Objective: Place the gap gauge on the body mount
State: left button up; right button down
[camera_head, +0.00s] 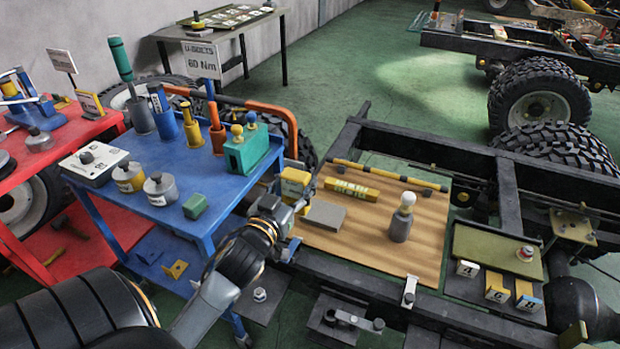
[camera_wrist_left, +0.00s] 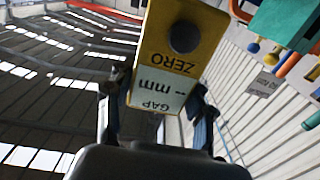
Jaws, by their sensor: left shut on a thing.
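The gap gauge (camera_head: 295,182) is a yellow block with a white label. My left gripper (camera_head: 285,204) is shut on it and holds it at the left edge of the wooden board, by the blue cart. In the left wrist view, the gap gauge (camera_wrist_left: 172,60) sits between the two fingers, with its "ZERO" and "GAP - mm" lettering and a dark round knob showing.
The wooden board (camera_head: 350,240) on the chassis carries a yellow bar (camera_head: 352,189), a grey block (camera_head: 323,216) and a white-knobbed grey piece (camera_head: 401,222). An olive tray (camera_head: 495,250) with numbered blocks lies right. The blue cart (camera_head: 185,212) with tools stands left.

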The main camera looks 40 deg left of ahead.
pick_arm(q)
jog(key=shift+s+r, duration=0.3)
jog(key=shift+s, duration=0.35)
jog(key=s+d+f+m+h, duration=0.1)
jog(key=s+d, duration=0.3)
jog(key=d, duration=0.5)
jog(key=s+d+f+m+h+p, duration=0.1)
jog(key=s+d+f+h, duration=0.1)
jog(key=s+d, duration=0.3)
jog(key=d+h, duration=0.1)
jog(key=d, duration=0.3)
jog(key=shift+s+m, duration=0.3)
jog(key=shift+d, duration=0.1)
